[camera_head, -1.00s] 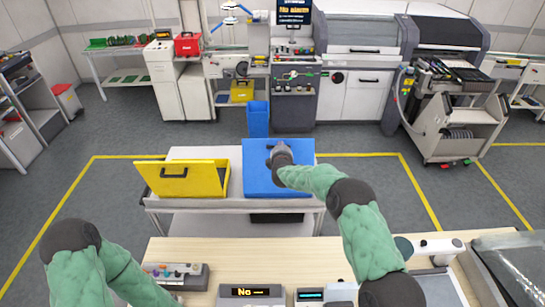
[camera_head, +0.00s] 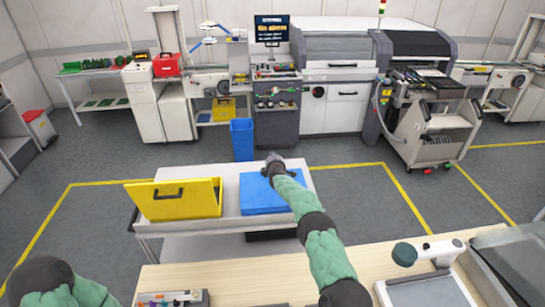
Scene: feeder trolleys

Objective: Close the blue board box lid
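The blue board box (camera_head: 262,199) sits on the light grey trolley, right of the yellow box. Its blue top looks low and nearly flat; I cannot tell whether the lid is fully down. My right gripper (camera_head: 272,163) is over the far edge of the blue box, dark and small, its arm reaching across the box's right side. Whether its fingers touch the lid is unclear, and I cannot make out a gap between them. My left arm shows only at the bottom left; its gripper is out of the picture.
The yellow box (camera_head: 178,203) has its panel with a black handle tilted up. The trolley (camera_head: 225,225) stands beyond a wooden table (camera_head: 250,278). A blue bin (camera_head: 242,139) stands on the floor behind it. Grey floor is free right of the trolley.

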